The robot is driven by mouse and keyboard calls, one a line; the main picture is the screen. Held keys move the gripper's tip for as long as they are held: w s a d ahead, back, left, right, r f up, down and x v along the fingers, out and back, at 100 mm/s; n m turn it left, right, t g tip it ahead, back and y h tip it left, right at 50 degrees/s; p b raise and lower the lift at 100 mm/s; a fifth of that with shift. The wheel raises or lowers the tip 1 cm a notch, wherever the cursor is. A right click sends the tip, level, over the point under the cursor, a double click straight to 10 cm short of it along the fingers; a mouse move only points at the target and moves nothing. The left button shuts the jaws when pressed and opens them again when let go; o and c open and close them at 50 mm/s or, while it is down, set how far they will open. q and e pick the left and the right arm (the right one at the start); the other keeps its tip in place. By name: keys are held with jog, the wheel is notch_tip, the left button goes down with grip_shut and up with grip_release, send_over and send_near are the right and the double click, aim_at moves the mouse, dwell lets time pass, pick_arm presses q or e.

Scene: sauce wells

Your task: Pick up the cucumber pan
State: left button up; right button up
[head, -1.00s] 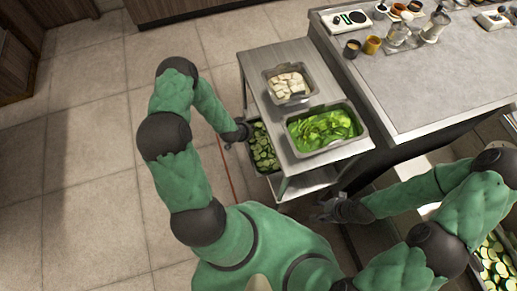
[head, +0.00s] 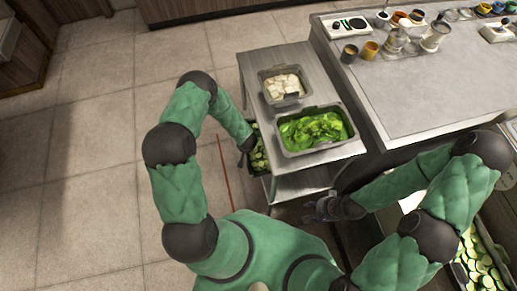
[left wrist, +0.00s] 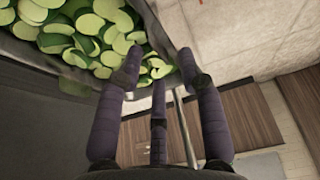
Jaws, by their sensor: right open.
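The cucumber pan (head: 258,160), a dark pan of green slices, sits low at the left side of the cart, partly hidden by my left arm and the cart top. My left gripper (head: 246,146) is at its near left side. In the left wrist view the gripper (left wrist: 160,60) is open, with one finger over the cucumber slices (left wrist: 95,35) and another outside the pan's edge. Contact with the rim cannot be told. My right gripper (head: 322,207) is open and empty, in front of the cart's lower right.
The cart top (head: 262,113) holds a pan of white pieces (head: 284,84) and a pan of green leaves (head: 316,130). Another pan of cucumber slices (head: 478,262) is at the lower right. A counter (head: 430,85) stands right. The floor (head: 90,150) at left is clear.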

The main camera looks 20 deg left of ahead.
pick_arm(q)
jog(key=b+x, duration=0.2)
jog(key=x, duration=0.3)
jog(key=shift+w+f+b, duration=0.15)
jog(key=shift+w+b, duration=0.05)
jog(key=shift+b, duration=0.2)
grip_shut()
jog(key=shift+w, duration=0.1)
